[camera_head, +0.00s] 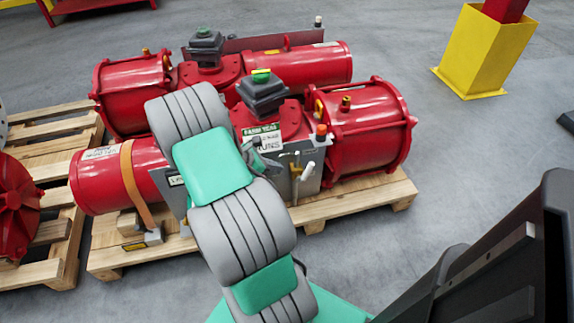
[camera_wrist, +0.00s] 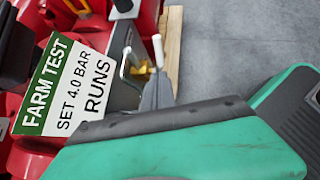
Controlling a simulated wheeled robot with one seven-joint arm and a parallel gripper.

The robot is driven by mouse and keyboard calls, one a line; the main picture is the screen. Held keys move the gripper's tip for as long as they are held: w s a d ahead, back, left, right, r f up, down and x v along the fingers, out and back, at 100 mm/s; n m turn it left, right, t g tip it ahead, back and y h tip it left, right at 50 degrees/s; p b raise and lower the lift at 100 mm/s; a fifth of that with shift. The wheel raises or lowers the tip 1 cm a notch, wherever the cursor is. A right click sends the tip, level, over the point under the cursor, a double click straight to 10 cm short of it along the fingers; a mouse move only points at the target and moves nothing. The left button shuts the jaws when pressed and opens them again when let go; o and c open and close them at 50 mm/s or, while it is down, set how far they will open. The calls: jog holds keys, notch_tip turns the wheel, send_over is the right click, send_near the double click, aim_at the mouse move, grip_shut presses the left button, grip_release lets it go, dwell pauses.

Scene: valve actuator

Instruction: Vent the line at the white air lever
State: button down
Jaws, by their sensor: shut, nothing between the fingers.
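The white air lever (camera_head: 307,171) sticks out from a grey panel on the front of the near red actuator. In the wrist view a white lever (camera_wrist: 158,50) stands close beyond the grey fingertips, near a brass-yellow fitting (camera_wrist: 140,69). A second, bent white piece (camera_wrist: 125,65) is left of it. My gripper (camera_head: 268,158) is shut and empty, just left of the lever in the head view; its fingers also show in the wrist view (camera_wrist: 156,92). I cannot tell whether the fingertips touch the lever. My arm hides part of the panel.
A sign (camera_wrist: 75,90) reading "FARM TEST SET 4.0 BAR RUNS" is beside my gripper. The red actuators (camera_head: 365,128) rest on a wooden pallet (camera_head: 345,207). An orange-red knob (camera_head: 321,130) sits above the lever. A yellow post base (camera_head: 482,52) stands at the back right.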

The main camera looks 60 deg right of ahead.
jog(key=b, duration=0.3)
send_near(306, 170)
notch_tip(306, 170, down, 4)
jog(key=d, duration=0.1)
jog(key=s+d, duration=0.1)
jog(key=d, duration=0.1)
jog(key=shift+s+f, duration=0.25)
jog(key=shift+s, duration=0.1)
jog(key=shift+s+d, duration=0.2)
jog(key=shift+d, duration=0.3)
